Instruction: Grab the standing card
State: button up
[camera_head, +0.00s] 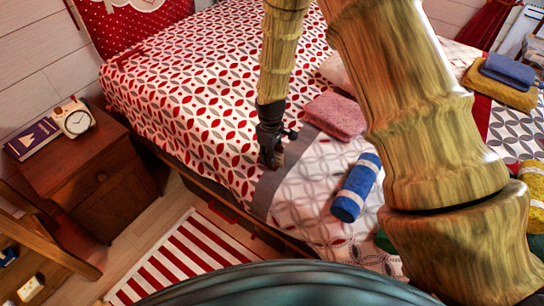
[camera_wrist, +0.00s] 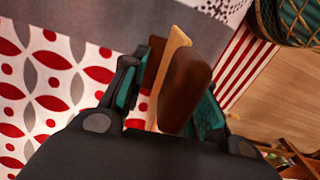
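I cannot make out a standing card for certain in either view. My gripper (camera_head: 270,160) hangs over the near left part of the bed, pointing down. In the wrist view its two fingers (camera_wrist: 168,100) stand apart, so it looks open. A brown block with a thin tan strip (camera_wrist: 172,65) along its left side shows between the fingers. I cannot tell whether it lies beyond them or touches them.
The bed (camera_head: 190,90) has a red and grey patterned cover. A pink folded towel (camera_head: 335,115) and a blue rolled towel (camera_head: 357,188) lie on it. A nightstand (camera_head: 100,160) at left holds a clock (camera_head: 75,120) and a purple book (camera_head: 32,138). A striped rug (camera_head: 185,262) covers the floor.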

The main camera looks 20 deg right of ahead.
grip_shut()
